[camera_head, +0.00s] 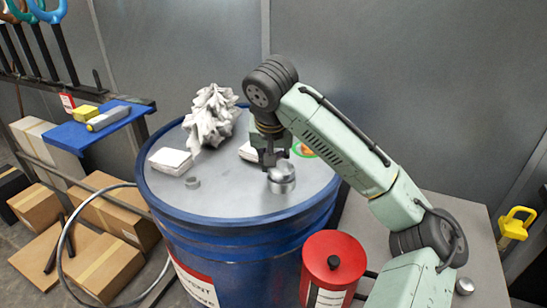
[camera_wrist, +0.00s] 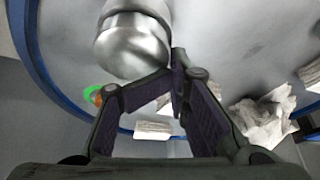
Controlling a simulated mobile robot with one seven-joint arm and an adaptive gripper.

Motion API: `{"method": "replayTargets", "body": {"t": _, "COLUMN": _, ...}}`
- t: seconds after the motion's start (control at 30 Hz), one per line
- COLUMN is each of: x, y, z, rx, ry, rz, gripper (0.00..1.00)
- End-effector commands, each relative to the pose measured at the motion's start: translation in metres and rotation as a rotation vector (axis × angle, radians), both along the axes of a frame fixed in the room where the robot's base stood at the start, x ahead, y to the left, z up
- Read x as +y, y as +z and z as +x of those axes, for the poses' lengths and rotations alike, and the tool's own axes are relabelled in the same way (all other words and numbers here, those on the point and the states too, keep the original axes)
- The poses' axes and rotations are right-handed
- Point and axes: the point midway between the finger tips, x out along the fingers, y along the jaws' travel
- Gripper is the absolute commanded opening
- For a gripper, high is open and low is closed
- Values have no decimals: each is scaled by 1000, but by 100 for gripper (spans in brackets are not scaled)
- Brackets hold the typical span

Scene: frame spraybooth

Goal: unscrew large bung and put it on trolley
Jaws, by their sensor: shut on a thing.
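The large bung (camera_head: 281,178) looks like a shiny silver cylinder on the right part of the blue drum's grey lid (camera_head: 235,195). In the wrist view the silver bung (camera_wrist: 133,45) is just beyond my fingertips. My gripper (camera_head: 271,158) points down at the bung's top. In the wrist view my gripper's fingers (camera_wrist: 174,82) come nearly together at its near edge, shut on it. The exact contact is hard to see. I cannot tell whether the bung is still seated in the lid. No trolley is clearly identifiable.
A crumpled white cloth (camera_head: 212,115), a white pad (camera_head: 171,161) and a small grey bung (camera_head: 192,182) are on the lid. A red can (camera_head: 333,268) stands in front at right. A grey surface (camera_head: 470,212) lies right. A blue shelf (camera_head: 112,123) holds tools at left.

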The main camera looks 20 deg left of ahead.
Motion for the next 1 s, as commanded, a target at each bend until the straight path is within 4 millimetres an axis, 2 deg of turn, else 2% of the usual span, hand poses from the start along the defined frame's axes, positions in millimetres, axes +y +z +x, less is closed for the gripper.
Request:
{"method": "replayTargets", "body": {"t": 0.1, "x": 0, "y": -1, "z": -4, "rx": 4, "ry": 136, "rz": 1, "gripper": 0}}
{"method": "replayTargets", "body": {"t": 0.2, "x": 1, "y": -1, "z": -5, "rx": 4, "ry": 197, "rz": -1, "gripper": 0}}
{"method": "replayTargets", "body": {"t": 0.53, "x": 1, "y": -1, "z": -6, "rx": 3, "ry": 230, "rz": -1, "gripper": 0}}
{"method": "replayTargets", "body": {"t": 0.8, "x": -1, "y": -1, "z": -14, "rx": 4, "ry": 543, "rz": 1, "gripper": 0}}
{"method": "replayTargets", "body": {"t": 1.0, "x": -1, "y": -1, "z": -16, "rx": 2, "ry": 611, "rz": -1, "gripper": 0}}
